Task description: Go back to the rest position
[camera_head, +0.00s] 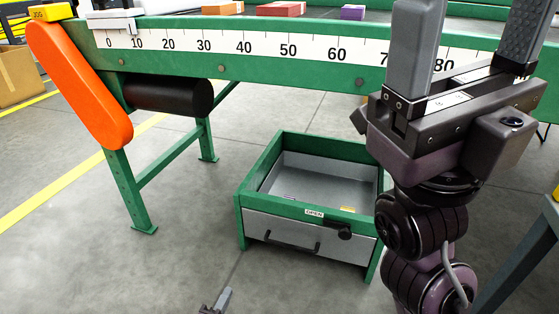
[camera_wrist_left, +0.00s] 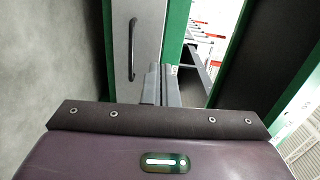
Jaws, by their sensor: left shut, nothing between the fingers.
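My left gripper (camera_head: 217,301) shows only as small grey fingertips at the bottom edge of the head view, low in front of the green-framed drawer unit (camera_head: 262,205). In the left wrist view its two fingers (camera_wrist_left: 161,84) are together with nothing between them. They point towards the grey drawer front with its dark handle (camera_wrist_left: 131,48); I cannot tell the exact gap. My right gripper (camera_head: 474,28) stands large and upright at the right of the head view. Its two grey fingers are wide apart and empty, with the tips cut off or near the top edge.
A green conveyor table with a number scale (camera_head: 262,45) spans the back, with an orange end guard (camera_head: 80,85) and black roller (camera_head: 170,96). Coloured boxes (camera_head: 281,9) lie on it. The drawer unit has an OPEN label and a black knob (camera_head: 338,230).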

